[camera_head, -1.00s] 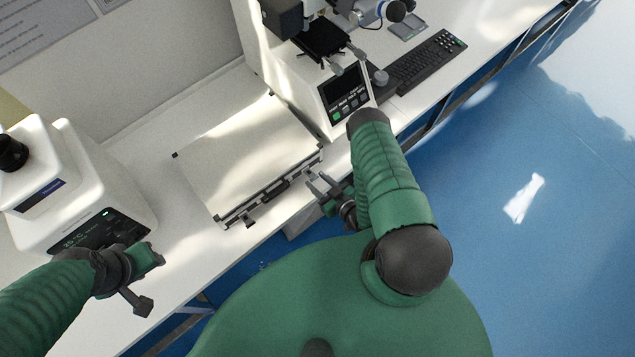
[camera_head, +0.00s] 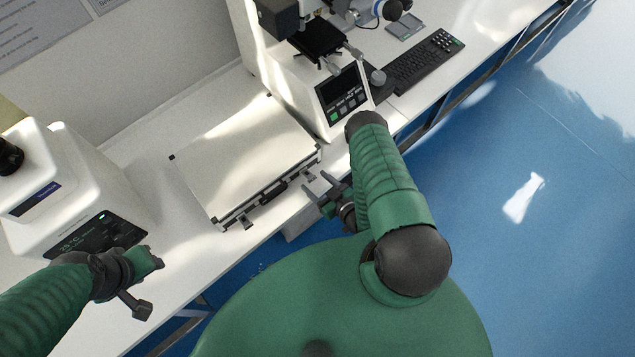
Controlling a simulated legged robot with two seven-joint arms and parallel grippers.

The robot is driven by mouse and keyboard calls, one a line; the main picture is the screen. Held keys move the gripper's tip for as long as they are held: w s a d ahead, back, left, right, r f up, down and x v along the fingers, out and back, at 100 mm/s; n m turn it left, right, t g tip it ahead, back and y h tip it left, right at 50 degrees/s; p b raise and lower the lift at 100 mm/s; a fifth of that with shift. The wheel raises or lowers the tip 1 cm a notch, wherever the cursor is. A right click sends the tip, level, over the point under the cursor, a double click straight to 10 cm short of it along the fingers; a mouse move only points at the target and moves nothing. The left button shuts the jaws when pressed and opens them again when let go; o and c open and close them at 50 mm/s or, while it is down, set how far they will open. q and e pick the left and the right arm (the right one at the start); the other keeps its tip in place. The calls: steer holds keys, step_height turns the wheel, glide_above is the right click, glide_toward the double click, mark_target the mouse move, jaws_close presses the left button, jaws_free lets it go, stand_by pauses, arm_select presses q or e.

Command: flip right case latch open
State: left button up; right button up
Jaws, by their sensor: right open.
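A flat case (camera_head: 245,155) with a pale lid and dark trim lies closed on the bench. Its dark handle (camera_head: 272,192) is at the middle of the front edge. The left latch (camera_head: 246,222) sticks out from the front. The right latch (camera_head: 313,158), near the front right corner, is small, and its position is hard to tell. My right gripper (camera_head: 316,186) is open and empty, just in front of that corner, with a small gap to the case.
A white tester with a dark display (camera_head: 98,235) stands left of the case. A microscope-like tester (camera_head: 340,92) stands close behind the case's right end. A keyboard (camera_head: 425,60) lies farther right. The bench between the left tester and case is clear.

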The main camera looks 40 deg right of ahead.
steer(key=a+v, duration=0.1)
steer(key=v, duration=1.5)
steer(key=shift+s+d, duration=0.35)
steer(key=shift+d, duration=0.15)
steer(key=shift+r, duration=0.1)
